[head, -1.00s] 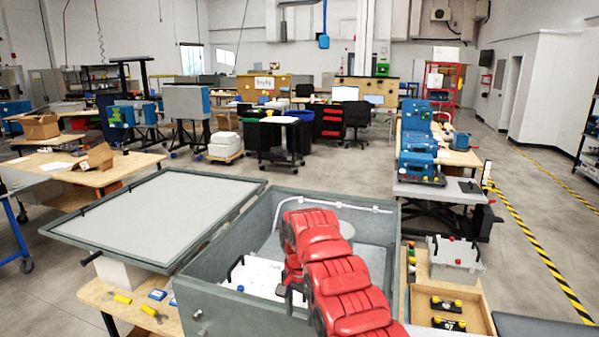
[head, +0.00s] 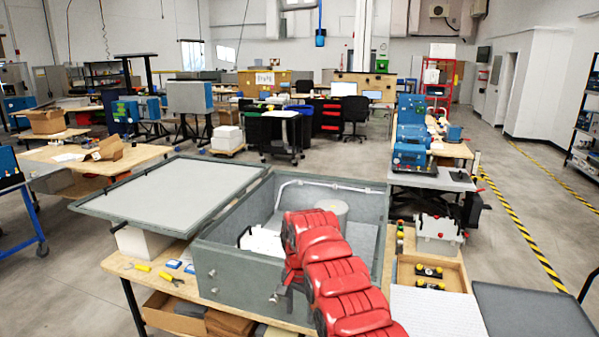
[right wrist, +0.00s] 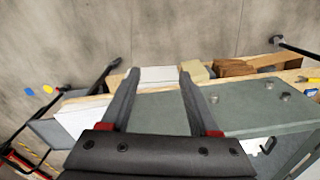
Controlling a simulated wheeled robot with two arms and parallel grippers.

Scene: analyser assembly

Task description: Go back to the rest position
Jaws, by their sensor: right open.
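My right arm, red and segmented, reaches in from the bottom of the head view, in front of the open grey box (head: 235,272). My right gripper (head: 281,294) is small and partly hidden by the arm there, by the box's front wall. In the right wrist view, its two dark fingers (right wrist: 158,75) are spread apart with nothing between them. The box's grey wall (right wrist: 250,110) shows just beyond the fingers. My left gripper is not in view.
The box's open lid (head: 175,195) extends left over the wooden table. Yellow-handled tools (head: 170,277) lie at the table's front left. A wooden tray (head: 450,270) with black parts is at the right, near a white container (head: 440,228). Free floor lies left of the table.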

